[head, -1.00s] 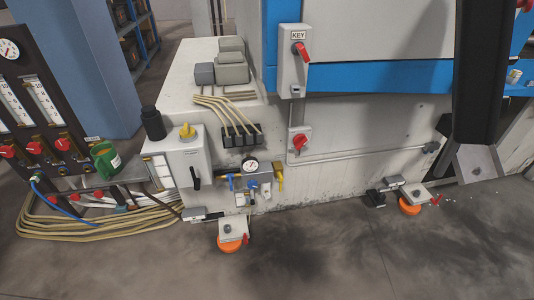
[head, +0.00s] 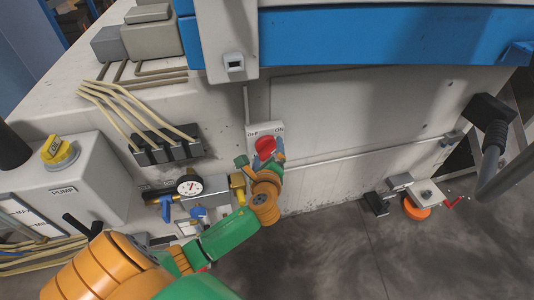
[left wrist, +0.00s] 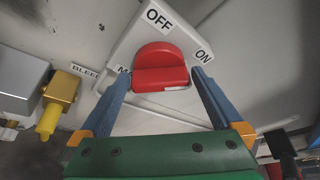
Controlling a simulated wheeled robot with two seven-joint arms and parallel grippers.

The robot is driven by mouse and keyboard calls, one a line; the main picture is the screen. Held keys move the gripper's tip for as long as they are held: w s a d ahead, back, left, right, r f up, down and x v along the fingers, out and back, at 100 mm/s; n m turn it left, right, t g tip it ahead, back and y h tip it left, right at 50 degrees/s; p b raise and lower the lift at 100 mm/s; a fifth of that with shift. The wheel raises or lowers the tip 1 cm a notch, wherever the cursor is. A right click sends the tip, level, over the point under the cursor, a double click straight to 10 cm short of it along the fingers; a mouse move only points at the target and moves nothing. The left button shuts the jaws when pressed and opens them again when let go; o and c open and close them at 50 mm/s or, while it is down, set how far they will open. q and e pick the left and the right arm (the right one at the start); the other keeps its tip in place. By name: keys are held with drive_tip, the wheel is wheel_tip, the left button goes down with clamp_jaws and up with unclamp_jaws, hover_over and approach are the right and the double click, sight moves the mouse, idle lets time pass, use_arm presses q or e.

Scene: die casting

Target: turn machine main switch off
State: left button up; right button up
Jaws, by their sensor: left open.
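The main switch is a red rotary knob (head: 265,147) on a white plate marked OFF and ON, on the machine's pale front wall. In the left wrist view the red knob (left wrist: 161,68) sits below the OFF label, with ON to its right; another label starting with M is mostly hidden by a finger. My left gripper (head: 260,162) is open, in front of the plate. In the left wrist view its blue fingers (left wrist: 160,78) stand on either side of the knob. I cannot tell whether they touch it. My right gripper is not in view.
Left of the switch are a pressure gauge (head: 189,185), a brass-yellow valve fitting (left wrist: 60,90) and a black connector block (head: 165,148) with cables. A box marked PUMP with a yellow knob (head: 58,150) stands further left. The wall right of the switch is mostly clear, with a thin conduit.

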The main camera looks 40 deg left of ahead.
use_arm(q)
drive_tip(key=shift+w+a+f, duration=0.1)
drive_tip(key=shift+w+a, duration=0.2)
drive_tip(key=c, duration=1.1)
